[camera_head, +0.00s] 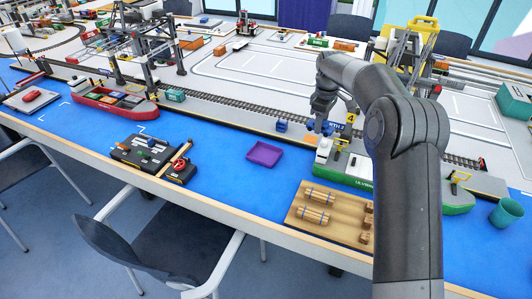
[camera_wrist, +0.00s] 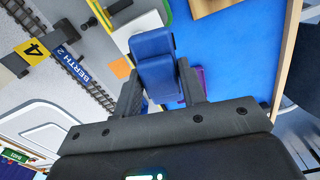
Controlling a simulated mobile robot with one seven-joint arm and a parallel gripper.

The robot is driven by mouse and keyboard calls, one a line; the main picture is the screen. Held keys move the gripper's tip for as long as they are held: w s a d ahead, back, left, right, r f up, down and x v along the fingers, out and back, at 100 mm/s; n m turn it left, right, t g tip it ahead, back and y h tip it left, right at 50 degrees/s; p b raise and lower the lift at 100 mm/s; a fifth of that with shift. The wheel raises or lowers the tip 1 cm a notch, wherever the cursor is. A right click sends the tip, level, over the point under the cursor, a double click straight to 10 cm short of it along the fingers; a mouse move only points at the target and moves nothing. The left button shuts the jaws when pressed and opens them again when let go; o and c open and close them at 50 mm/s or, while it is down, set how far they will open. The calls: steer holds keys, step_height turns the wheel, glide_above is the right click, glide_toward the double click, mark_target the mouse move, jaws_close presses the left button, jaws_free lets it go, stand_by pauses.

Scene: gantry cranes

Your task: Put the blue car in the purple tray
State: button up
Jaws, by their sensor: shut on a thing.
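My gripper (camera_head: 322,112) is shut on the blue car (camera_wrist: 153,52), which sits between the two fingers in the wrist view. In the head view the blue car (camera_head: 326,128) shows as a small blue patch under my gripper, above the white end of the green ship. The purple tray (camera_head: 264,153) lies on the blue surface to the left of and below my gripper in the head view, and looks empty. In the wrist view only a purple sliver of the tray (camera_wrist: 199,84) shows behind my right finger.
A green ship (camera_head: 345,174) lies below my gripper. A wooden board (camera_head: 300,222) with bundled logs is in front of it. A small blue object (camera_head: 282,126) stands by the quay edge. A black control panel (camera_head: 145,155) lies left of the tray. The blue surface around the tray is clear.

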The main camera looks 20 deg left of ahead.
steer(key=s+a+n, duration=0.2)
steer(key=s+a, duration=0.1)
steer(key=a, duration=0.5)
glide_toward(262, 151)
steer(key=s+d, duration=0.2)
steer(key=s, duration=0.3)
steer(key=shift+f, duration=1.95)
steer(key=shift+d+f, duration=0.1)
steer(key=shift+f, duration=0.05)
steer(key=shift+f, duration=0.15)
steer(key=o, duration=1)
steer(key=shift+o, duration=0.2)
